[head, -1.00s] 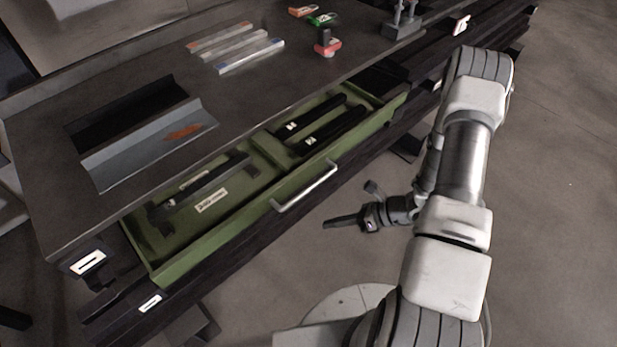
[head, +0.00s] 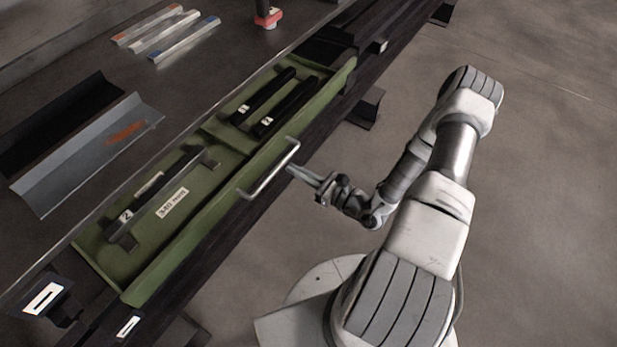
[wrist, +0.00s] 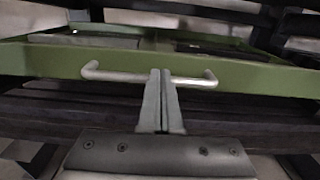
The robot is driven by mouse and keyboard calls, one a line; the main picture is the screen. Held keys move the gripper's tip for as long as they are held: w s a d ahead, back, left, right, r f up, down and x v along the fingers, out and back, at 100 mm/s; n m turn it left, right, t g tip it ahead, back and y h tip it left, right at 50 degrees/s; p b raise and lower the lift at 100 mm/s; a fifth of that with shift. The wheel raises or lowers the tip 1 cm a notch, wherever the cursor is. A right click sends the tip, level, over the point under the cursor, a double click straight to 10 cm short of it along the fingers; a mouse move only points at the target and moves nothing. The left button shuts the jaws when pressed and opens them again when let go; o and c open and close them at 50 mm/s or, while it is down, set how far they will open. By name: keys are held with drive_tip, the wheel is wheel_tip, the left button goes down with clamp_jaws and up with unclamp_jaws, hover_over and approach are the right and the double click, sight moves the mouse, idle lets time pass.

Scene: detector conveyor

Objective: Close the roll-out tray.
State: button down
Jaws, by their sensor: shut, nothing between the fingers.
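The roll-out tray (head: 160,272) is green and stands pulled out from under the dark bench top. Its silver bar handle (head: 272,168) is on the front wall. In the wrist view the tray front (wrist: 52,60) spans the picture and the handle (wrist: 122,76) runs across it. My gripper (head: 292,170) is shut and empty, its fingertips pointing at the tray front close to the handle. In the wrist view the fingertips (wrist: 160,72) overlap the middle of the handle. I cannot tell whether they touch it.
Black bars (head: 285,105) and a long dark tool (head: 165,195) lie in the tray. On the bench top (head: 215,75) are a metal angle trough (head: 90,155), several coloured-end bars (head: 165,35) and a red-based item (head: 268,16). The floor at right is clear.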

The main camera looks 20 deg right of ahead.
sight(265, 153)
drive_tip(key=b+x, duration=0.1)
drive_tip(key=x, duration=0.6)
drive_tip(key=shift+w+a, duration=0.1)
drive_tip(key=x, duration=0.4)
drive_tip(key=shift+w+a+p, duration=0.25)
drive_tip(key=shift+w+p, duration=0.05)
drive_tip(key=shift+w+a+r, duration=0.1)
drive_tip(key=shift+w+a, duration=0.05)
drive_tip(key=shift+w, duration=0.1)
